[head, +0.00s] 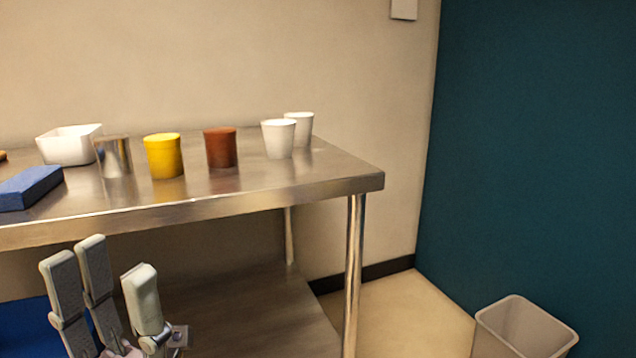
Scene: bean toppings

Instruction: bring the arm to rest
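My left gripper (110,268) shows at the lower left, in front of the steel table (200,212) and below its top edge. Its grey fingers point up and stand apart, with nothing between them. Its wrist is cut off by the bottom of the picture. My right gripper is not in view. On the table stand a steel cup (113,158), a yellow lidded tub (164,157), a brown-red cup (220,148) and two white cups (278,140), one partly behind the other.
A white bowl (68,146) and a blue block (28,188) are at the table's left. The table has a lower shelf (260,315) and a front right leg (354,270). A bin (525,330) stands on the floor at the lower right. The table's front right top is clear.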

